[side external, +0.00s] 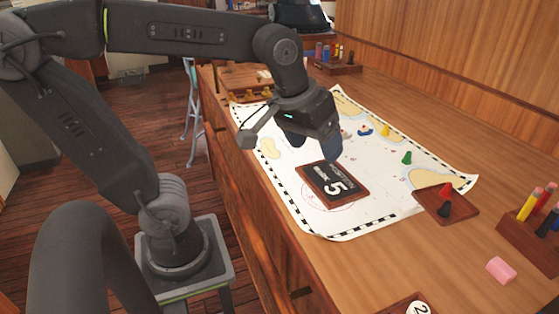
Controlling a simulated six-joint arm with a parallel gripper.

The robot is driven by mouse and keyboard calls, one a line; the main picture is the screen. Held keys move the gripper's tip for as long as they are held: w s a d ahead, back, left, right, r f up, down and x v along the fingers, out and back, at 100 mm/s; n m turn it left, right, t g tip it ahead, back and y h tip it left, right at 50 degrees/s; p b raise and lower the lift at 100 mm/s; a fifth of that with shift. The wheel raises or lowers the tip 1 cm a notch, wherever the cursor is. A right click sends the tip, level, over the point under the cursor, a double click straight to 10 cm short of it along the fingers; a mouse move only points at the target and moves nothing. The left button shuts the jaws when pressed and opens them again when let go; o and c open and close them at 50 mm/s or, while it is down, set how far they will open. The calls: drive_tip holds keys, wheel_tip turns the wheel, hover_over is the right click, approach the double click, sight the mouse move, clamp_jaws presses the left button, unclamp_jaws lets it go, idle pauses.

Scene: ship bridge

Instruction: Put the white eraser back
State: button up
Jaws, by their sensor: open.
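My gripper (313,148) is open above the chart, pointing down, just behind the dark wood-framed board (331,186) marked with a 5. Nothing shows between its fingers, though the view between them is partly blocked. I cannot pick out a white eraser for certain. A small pale object (264,74) lies on the wooden rack (240,82) at the far end of the table, too small to identify. A pink eraser-like block (501,270) lies on the bare table at the front right.
The white chart (318,222) carries a yellow piece (385,130), a green piece (407,158) and other small pieces. A pen holder (530,235) stands at right; another (338,68) is at the back.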

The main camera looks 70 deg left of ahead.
drive_tip(key=s+f+m+t, duration=0.1)
drive_tip(key=s+f+m, duration=0.2)
drive_tip(key=s, duration=0.3)
drive_tip(key=shift+a+m, duration=0.4)
drive_tip(key=shift+m, duration=0.2)
